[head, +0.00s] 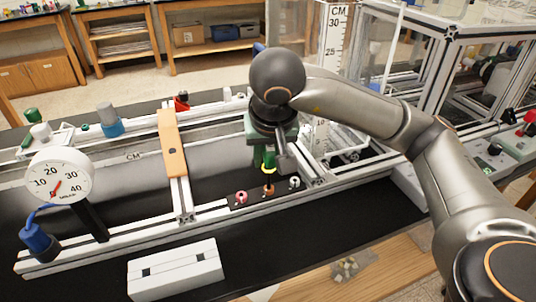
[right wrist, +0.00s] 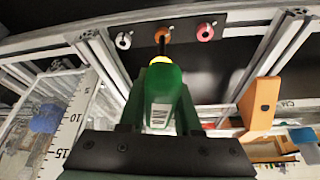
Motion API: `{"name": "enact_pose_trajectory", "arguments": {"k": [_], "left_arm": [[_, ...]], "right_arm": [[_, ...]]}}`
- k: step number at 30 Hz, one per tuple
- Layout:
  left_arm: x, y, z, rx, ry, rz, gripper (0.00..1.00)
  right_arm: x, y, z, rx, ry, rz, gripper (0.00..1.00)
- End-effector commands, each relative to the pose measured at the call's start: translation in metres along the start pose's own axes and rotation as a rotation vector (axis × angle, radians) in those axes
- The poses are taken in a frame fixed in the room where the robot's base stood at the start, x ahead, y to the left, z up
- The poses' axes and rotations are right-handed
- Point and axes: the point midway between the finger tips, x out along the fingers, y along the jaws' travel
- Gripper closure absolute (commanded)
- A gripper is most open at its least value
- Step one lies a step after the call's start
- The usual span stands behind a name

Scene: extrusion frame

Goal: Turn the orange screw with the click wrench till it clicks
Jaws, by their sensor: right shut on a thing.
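The green click wrench (head: 268,157) with a yellow ring is upright below my right gripper (head: 275,148). In the right wrist view my right gripper (right wrist: 160,108) is shut on the green wrench body (right wrist: 163,82). The wrench's thin dark bit points at the orange screw (head: 268,190), which also shows in the right wrist view (right wrist: 162,33). The bit's tip lines up with the screw; I cannot tell whether it is seated in it. The screw sits in a dark plate between a pink screw (head: 241,197) and a white one (head: 294,182). My left gripper is not in view.
The aluminium extrusion frame (head: 130,232) surrounds the plate. An orange crossbar (head: 172,143) lies to the left. A round dial gauge (head: 60,175) stands at far left, a white box (head: 175,270) in front. A vertical CM ruler (head: 332,45) stands behind right.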

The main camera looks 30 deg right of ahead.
Motion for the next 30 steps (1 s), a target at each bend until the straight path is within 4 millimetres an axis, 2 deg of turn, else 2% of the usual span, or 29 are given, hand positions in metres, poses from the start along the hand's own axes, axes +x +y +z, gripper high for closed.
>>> {"name": "enact_pose_trajectory", "arguments": {"k": [16,30], "left_arm": [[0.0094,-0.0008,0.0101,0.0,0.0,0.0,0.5],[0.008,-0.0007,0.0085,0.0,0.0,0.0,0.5]], "right_arm": [[0.0034,-0.0014,0.0036,-0.155,-0.011,-0.058,1.0],[-0.0001,-0.0017,0.0018,-0.168,-0.01,-0.063,1.0]]}}
